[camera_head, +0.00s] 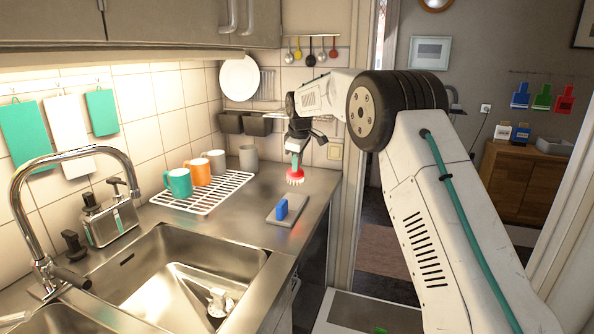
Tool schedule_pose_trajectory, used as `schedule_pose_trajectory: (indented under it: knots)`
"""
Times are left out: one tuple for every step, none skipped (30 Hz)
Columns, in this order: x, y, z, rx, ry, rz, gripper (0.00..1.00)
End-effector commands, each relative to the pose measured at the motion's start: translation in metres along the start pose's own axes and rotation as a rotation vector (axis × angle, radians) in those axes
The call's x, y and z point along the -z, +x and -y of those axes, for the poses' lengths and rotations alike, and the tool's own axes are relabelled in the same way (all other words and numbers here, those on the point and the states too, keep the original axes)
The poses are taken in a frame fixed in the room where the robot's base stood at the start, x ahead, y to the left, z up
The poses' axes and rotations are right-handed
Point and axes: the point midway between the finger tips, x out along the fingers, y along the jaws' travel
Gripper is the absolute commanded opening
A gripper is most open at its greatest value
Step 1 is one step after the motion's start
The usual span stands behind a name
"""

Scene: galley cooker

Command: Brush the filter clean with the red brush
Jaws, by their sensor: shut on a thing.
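My gripper (296,146) is shut on the red brush (295,173), above the steel counter near its right edge. The brush has a red head with pale bristles pointing down. The brush is behind a flat grey slab (272,217) on the counter that has an upright blue block (281,208) on it. I cannot tell for sure which thing is the filter. The fingertips are small and partly hidden by the gripper body.
A white drying rack (204,193) with several mugs stands left of the brush. The sink (180,262) with a tall curved tap (72,160) is at the front left. The counter between rack and slab is clear. A door frame stands right of the counter.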

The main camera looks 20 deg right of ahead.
Motion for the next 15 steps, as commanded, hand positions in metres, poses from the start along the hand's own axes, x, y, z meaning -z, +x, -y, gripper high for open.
schedule_pose_trajectory:
  knots:
    - [0.001,0.005,0.002,0.001,0.000,0.000,0.00]
    - [0.001,0.009,0.003,0.001,0.000,0.000,0.00]
    - [0.001,0.013,0.004,0.001,0.000,0.001,0.00]
    - [0.002,0.017,0.005,0.002,-0.001,0.001,0.00]
    - [0.002,0.020,0.006,0.002,0.000,0.001,0.00]
    - [0.002,0.024,0.007,0.001,-0.001,0.001,0.00]
    - [0.003,0.027,0.007,0.001,-0.001,0.000,0.00]
    - [0.003,0.030,0.008,0.001,-0.001,0.000,0.00]
    - [0.003,0.034,0.009,0.001,-0.001,0.001,0.00]
    - [0.003,0.036,0.010,0.001,-0.001,0.001,0.00]
    - [0.004,0.039,0.011,0.001,-0.001,0.000,0.00]
    - [0.004,0.042,0.011,0.000,-0.001,0.000,0.00]
    - [0.004,0.044,0.012,0.000,-0.001,0.000,0.00]
    - [0.004,0.046,0.012,0.000,-0.001,0.000,0.00]
    - [0.005,0.048,0.013,0.000,-0.001,0.000,0.00]
